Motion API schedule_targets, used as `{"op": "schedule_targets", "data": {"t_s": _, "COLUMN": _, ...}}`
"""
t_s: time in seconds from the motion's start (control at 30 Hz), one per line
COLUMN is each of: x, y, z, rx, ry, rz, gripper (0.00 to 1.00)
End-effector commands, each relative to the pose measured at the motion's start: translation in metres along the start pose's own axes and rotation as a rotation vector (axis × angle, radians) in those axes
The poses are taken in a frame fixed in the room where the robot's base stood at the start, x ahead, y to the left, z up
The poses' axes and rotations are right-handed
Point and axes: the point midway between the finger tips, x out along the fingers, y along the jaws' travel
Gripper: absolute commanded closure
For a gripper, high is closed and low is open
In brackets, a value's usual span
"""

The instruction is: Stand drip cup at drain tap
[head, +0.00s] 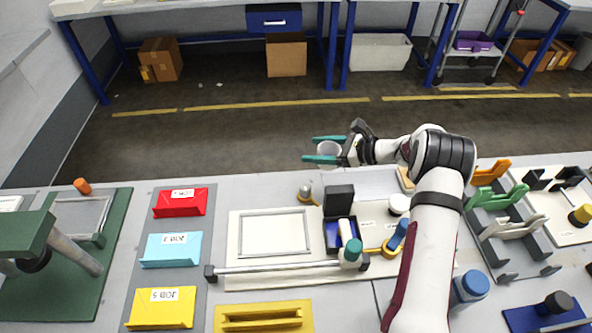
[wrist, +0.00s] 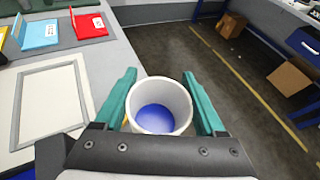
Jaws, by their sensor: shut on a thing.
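My gripper (head: 322,149) has teal fingers and is shut on the white drip cup (head: 329,153), out past the far edge of the table, above the floor. In the wrist view the cup (wrist: 159,103) sits between both fingers, its open mouth facing the camera and blue showing at its bottom. A small brass fitting (head: 306,194), which may be the drain tap, is at the table's far edge, below and a little left of the gripper in the head view. I cannot tell its details.
A white plate with a grey frame (head: 274,233), a dark box with a blue tray (head: 339,207) and a metal rod (head: 285,267) lie on the table. Red (head: 181,201), light blue (head: 171,250) and yellow (head: 162,308) job holders stand left. The space around the cup looks clear.

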Motion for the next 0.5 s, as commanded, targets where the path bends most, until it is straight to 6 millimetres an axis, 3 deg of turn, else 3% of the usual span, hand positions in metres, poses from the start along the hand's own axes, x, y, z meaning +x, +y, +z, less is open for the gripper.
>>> {"op": "schedule_targets", "data": {"t_s": 0.1, "x": 0.045, "y": 0.006, "z": -0.007, "rx": 0.000, "ry": 0.001, "rz": 0.005, "gripper": 0.81}}
{"op": "schedule_targets", "data": {"t_s": 0.2, "x": 0.073, "y": 0.008, "z": -0.011, "rx": 0.000, "ry": 0.001, "rz": 0.002, "gripper": 0.81}}
{"op": "schedule_targets", "data": {"t_s": 0.33, "x": 0.092, "y": 0.009, "z": -0.015, "rx": 0.001, "ry": 0.001, "rz": -0.001, "gripper": 0.81}}
{"op": "schedule_targets", "data": {"t_s": 0.5, "x": 0.106, "y": 0.011, "z": -0.045, "rx": 0.003, "ry": 0.001, "rz": -0.002, "gripper": 0.81}}
